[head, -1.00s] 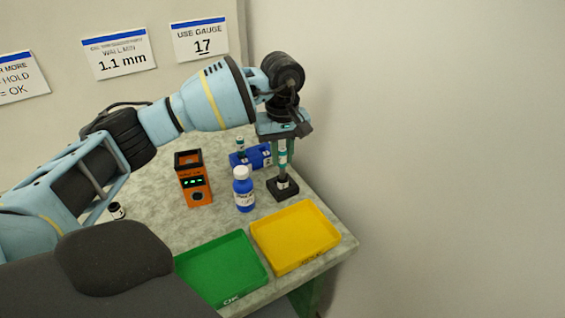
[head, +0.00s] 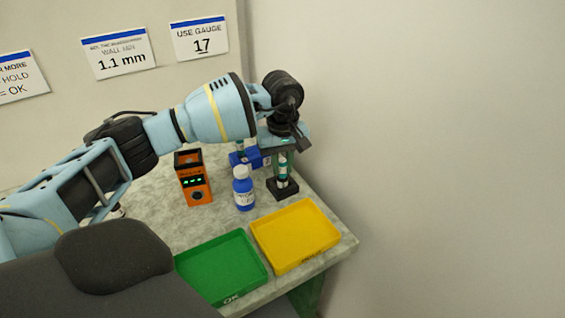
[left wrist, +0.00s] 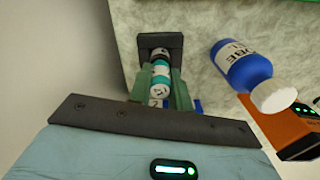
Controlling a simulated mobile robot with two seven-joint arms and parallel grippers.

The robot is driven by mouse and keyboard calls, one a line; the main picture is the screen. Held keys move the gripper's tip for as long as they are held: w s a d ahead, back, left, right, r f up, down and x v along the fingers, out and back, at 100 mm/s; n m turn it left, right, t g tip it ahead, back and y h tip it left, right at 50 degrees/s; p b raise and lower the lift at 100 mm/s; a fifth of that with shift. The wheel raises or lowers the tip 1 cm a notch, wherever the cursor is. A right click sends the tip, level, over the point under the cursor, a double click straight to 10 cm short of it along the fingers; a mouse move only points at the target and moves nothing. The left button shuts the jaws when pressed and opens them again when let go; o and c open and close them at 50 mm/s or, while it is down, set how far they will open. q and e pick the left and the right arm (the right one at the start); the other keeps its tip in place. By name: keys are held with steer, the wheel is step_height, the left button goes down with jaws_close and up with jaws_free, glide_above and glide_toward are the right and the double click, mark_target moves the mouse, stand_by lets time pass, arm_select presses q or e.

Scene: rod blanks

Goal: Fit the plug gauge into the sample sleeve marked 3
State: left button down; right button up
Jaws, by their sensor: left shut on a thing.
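My left gripper (head: 283,158) is shut on the teal-and-white plug gauge (head: 282,164), which is upright. The gauge shows between the green fingers in the left wrist view (left wrist: 160,70). Directly below is a black square block (head: 283,190), also at the top of the left wrist view (left wrist: 160,41). The gauge's lower end is in line with the top of the block. I cannot tell how far it sits in a sleeve there, and no number 3 is readable. My right gripper is not in view.
A blue bottle with white cap (head: 243,190) and an orange device with green lights (head: 194,180) stand to the left. A blue rack (head: 247,158) is behind, partly hidden. Green tray (head: 262,277) and yellow tray (head: 333,246) lie at the front. A wall rises on the right.

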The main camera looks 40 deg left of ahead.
arm_select(q)
steer(key=c, duration=1.3)
jaws_free()
steer(key=shift+f, duration=0.1)
steer(key=shift+r, duration=0.55)
step_height(320, 180, up, 12)
steer(key=shift+f, duration=0.15)
